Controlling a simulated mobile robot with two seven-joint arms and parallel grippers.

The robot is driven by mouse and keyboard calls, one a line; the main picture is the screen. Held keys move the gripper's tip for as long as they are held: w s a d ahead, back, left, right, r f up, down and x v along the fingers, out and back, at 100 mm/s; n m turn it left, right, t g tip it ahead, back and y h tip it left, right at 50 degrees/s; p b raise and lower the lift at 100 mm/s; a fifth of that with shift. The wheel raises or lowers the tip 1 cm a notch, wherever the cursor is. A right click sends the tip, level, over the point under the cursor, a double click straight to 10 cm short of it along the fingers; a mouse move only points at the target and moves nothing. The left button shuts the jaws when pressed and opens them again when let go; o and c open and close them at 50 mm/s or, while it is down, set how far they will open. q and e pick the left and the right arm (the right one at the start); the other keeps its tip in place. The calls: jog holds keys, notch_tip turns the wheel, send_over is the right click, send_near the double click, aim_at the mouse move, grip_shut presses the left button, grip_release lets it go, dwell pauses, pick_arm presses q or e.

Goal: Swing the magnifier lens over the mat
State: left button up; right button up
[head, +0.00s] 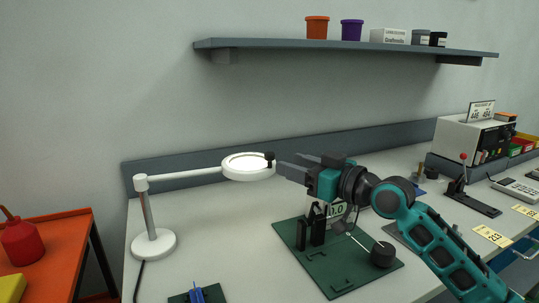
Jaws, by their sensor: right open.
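The magnifier lens (248,165) is a lit round disc in a white ring, with a dark knob (269,157) on its right rim. It sits on a white arm (186,175) from an upright post on a round white base (154,243). My right gripper (280,168) is open, its grey fingers pointing left close beside the knob; I cannot tell whether they touch it. A large green mat (345,283) lies right of the lens, partly behind my right arm. A smaller dark green mat (210,293) lies at the front left. My left gripper is not in view.
On the large mat stand black holders and a black round weight (383,254) on a rod. A lever stand (468,196) and a grey box (467,136) stand at the right. A shelf (350,47) hangs above. An orange table (48,255) with a red can is left.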

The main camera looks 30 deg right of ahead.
aim_at(269, 161)
jog(key=x, duration=0.7)
jog(key=shift+w+p, duration=0.15)
jog(key=shift+p, duration=0.2)
jog(key=shift+c, duration=0.3)
grip_shut()
